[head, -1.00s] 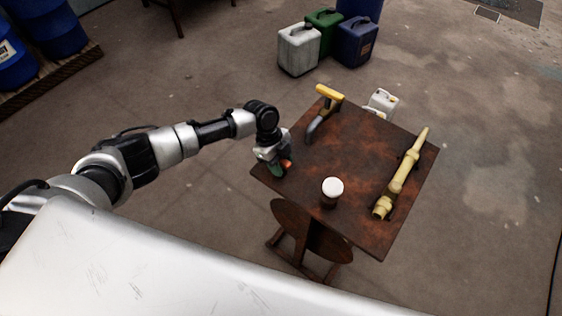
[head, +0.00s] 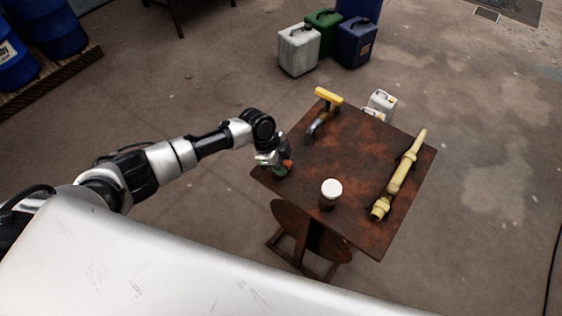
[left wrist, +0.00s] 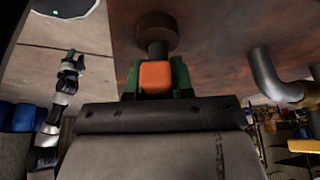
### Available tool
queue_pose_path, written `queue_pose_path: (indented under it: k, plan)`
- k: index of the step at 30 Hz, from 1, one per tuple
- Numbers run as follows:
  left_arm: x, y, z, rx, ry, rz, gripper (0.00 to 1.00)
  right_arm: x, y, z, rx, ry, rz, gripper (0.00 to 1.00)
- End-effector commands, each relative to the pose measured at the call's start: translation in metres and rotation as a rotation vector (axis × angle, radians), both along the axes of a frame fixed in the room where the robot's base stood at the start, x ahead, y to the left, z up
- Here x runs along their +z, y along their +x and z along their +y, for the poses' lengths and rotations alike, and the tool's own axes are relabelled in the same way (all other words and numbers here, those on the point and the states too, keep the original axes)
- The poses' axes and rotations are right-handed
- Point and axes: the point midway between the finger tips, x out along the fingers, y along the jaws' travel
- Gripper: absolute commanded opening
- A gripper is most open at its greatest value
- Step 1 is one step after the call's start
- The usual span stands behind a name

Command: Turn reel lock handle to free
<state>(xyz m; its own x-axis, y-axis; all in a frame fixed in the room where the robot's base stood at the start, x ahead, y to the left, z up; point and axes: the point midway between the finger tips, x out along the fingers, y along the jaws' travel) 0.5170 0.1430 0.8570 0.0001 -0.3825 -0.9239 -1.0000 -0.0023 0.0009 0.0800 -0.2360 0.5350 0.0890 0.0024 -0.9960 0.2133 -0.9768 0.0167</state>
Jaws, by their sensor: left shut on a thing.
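The orange handle (left wrist: 156,77) sits between the green fingertips of my left gripper (head: 283,168), which is shut on it at the left corner of the rusty brown table (head: 345,145). In the left wrist view, a short dark stem and a round brown base (left wrist: 157,34) stand just beyond the handle. The handle's sides are hidden by the fingers. A silver and black arm, seemingly my right one, shows small at the left of that view. Its gripper (left wrist: 73,58) is too small to read.
A bent grey pipe with a yellow grip (head: 328,97) stands on the table behind my gripper. A white-topped jar (head: 331,188) and a long yellow pipe-like tool (head: 397,180) are to the right. Jerrycans (head: 298,50) stand on the floor behind. The table's middle is clear.

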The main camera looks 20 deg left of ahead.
Motion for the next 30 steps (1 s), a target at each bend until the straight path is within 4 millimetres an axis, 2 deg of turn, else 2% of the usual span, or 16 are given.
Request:
queue_pose_path:
  k: [30]
  plan:
    - [0.005,0.006,0.002,0.95,-0.002,0.0,0.0,0.08,0.002,0.001,0.0,0.002,-0.003,0.48]
